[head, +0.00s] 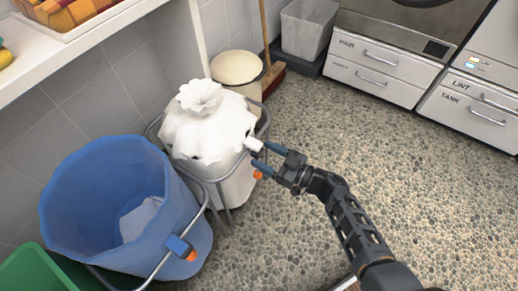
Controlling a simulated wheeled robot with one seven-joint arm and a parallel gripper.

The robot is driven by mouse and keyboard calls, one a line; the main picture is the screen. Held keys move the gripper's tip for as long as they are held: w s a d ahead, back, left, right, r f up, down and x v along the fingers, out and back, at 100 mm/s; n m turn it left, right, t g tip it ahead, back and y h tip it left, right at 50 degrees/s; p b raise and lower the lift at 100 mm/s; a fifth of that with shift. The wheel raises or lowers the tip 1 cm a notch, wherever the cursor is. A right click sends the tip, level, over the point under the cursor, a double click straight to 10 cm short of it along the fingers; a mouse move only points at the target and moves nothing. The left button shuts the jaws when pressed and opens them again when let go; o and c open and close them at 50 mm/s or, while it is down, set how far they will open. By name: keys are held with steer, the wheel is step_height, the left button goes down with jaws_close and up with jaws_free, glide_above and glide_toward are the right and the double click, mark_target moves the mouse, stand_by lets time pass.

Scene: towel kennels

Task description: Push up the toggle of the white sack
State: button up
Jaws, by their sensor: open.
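The white sack (208,125) stands in a grey wire frame, its top gathered into a ruffled knot. A small white block (254,144), apparently its toggle, sticks out on the sack's right side. An orange piece (257,174) shows just below it. My gripper (264,159) is open, its blue-tipped fingers pointing left at the sack's right side. One finger is beside the white block and the other is lower, near the orange piece. I cannot tell whether either finger touches them.
A blue sack (82,207) stands open at left, with a blue block and orange piece on its frame. A green bin (42,274) is at lower left. Behind are a cream bin (237,68), a broom (266,40) and a grey bin (307,27). Pebbled floor (400,150) lies clear at right.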

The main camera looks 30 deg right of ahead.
steer(key=shift+p+v, duration=0.55)
steer(key=shift+v, duration=1.7)
steer(key=s+a+r+m+t+h, duration=0.2)
steer(key=s+a+r+m+h, duration=0.15)
steer(key=s+r, duration=0.4)
steer(key=s+a+r+m+t+h, duration=0.15)
steer(key=s+a+r+h, duration=0.25)
steer(key=s, duration=0.6)
steer(key=s+d+r+m+g+h, duration=0.1)
steer(key=s+d+r+g+h, duration=0.15)
steer(key=s+r, duration=0.65)
steer(key=s+d+r+g+p, duration=0.1)
steer(key=s+r+p, duration=0.2)
steer(key=r+p, duration=0.5)
steer(key=s+d+r+y+p, duration=0.1)
steer(key=s+r+p, duration=0.2)
steer(key=r+p, duration=0.5)
step_height(320, 180, up, 7)
steer(key=shift+f+g, duration=0.1)
steer(key=shift+g, duration=0.3)
stand_by(0.8)
